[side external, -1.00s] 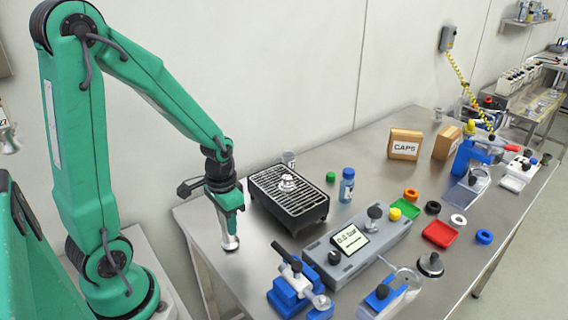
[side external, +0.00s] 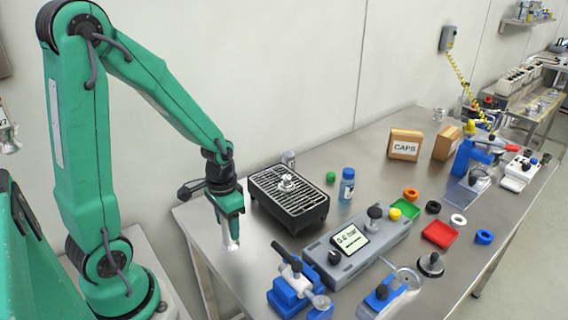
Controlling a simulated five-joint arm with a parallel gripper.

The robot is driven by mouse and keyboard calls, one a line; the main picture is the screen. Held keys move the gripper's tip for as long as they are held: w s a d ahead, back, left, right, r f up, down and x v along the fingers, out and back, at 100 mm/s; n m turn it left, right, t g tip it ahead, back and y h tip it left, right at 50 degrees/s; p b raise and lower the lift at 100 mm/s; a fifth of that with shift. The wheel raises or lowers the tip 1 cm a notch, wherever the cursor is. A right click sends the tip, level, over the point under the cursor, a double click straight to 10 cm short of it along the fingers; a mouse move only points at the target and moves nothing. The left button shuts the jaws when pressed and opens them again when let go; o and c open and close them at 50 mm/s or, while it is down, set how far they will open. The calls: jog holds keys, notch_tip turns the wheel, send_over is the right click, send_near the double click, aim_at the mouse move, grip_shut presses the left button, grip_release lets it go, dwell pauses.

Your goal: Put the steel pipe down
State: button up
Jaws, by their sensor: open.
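The steel pipe (side external: 232,242) is a short, shiny metal piece at the near left end of the steel table, left of the black grill. Only its lower part shows below my gripper (side external: 229,230), which points down over it. The jaws are open around or right beside the pipe; its upper part is hidden by them. The pipe looks about upright, with its lower end at or very close to the table top (side external: 262,268).
A black grill (side external: 290,205) with a metal fitting on top stands just right of my gripper. A grey gauge unit (side external: 355,242) and blue clamps (side external: 292,290) lie nearer the front. Caps, a bottle (side external: 347,185) and boxes (side external: 405,145) stand farther right. The table's left edge is close.

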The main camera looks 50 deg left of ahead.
jog(key=shift+r, duration=0.1)
jog(key=shift+r, duration=6.05)
jog(key=shift+s+d+r+t, duration=0.2)
jog(key=shift+d+r+t, duration=0.2)
jog(key=shift+d+r, duration=0.15)
jog(key=s+d+r+t, duration=0.4)
jog(key=d+r, duration=0.1)
jog(key=r, duration=0.1)
jog(key=shift+d+r+t, duration=0.2)
jog(key=shift+d+t, duration=0.15)
jog(key=shift+t, duration=0.05)
